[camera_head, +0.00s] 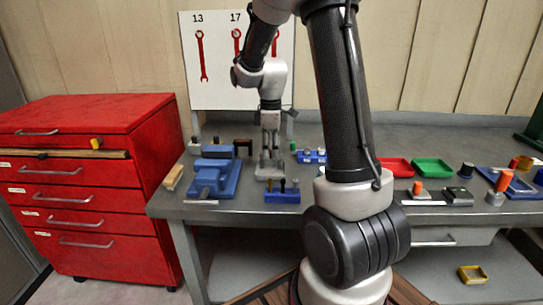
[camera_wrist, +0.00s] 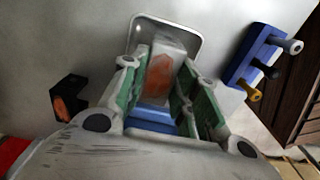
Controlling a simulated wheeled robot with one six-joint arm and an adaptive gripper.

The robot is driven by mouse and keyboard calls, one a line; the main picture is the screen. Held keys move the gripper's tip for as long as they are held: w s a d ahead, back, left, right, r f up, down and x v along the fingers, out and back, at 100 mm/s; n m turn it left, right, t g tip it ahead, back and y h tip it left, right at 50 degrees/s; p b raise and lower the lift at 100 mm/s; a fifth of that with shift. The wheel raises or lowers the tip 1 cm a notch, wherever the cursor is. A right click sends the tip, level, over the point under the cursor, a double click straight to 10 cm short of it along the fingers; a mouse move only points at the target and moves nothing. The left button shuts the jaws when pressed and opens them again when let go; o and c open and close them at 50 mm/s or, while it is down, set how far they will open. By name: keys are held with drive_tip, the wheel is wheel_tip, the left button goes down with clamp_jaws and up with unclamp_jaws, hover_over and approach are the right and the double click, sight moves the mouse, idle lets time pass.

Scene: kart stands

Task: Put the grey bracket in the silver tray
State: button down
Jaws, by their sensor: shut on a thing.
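My gripper (camera_wrist: 157,85) is shut on the grey bracket (camera_wrist: 180,47), which has an orange-brown patch on its face. In the wrist view the bracket sits between the green-padded fingers. The silver tray (camera_wrist: 196,20) shows behind the bracket, partly hidden by it and by the fingers. In the head view my gripper (camera_head: 269,165) points down at the tray (camera_head: 260,177) on the bench. The bracket is hard to make out there. I cannot tell whether it touches the tray floor.
A blue block with pegs (camera_head: 283,197) stands close in front of the tray. A blue vise (camera_head: 215,178) is to its left and a dark bracket (camera_head: 243,143) behind it. Red (camera_head: 396,167) and green (camera_head: 432,168) trays lie right, behind my arm. A red cabinet (camera_head: 85,190) stands left.

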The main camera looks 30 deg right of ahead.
sight(270, 152)
drive_tip(key=shift+f, duration=1)
drive_tip(key=c, duration=1.1)
unclamp_jaws()
drive_tip(key=shift+f, duration=0.15)
wheel_tip(270, 152, up, 12)
drive_tip(key=s+a+r+m+t, duration=0.1)
drive_tip(key=s+m, duration=0.2)
drive_tip(key=s, duration=0.5)
drive_tip(key=s+a+r+m+t, duration=0.2)
drive_tip(key=s+m, duration=0.2)
drive_tip(key=s, duration=0.3)
drive_tip(key=s+a+r+m+t, duration=0.1)
drive_tip(key=s+m, duration=0.3)
drive_tip(key=s, duration=0.4)
drive_tip(key=shift+s+a+r, duration=0.35)
drive_tip(key=shift+a+r, duration=0.2)
drive_tip(key=shift+a, duration=0.05)
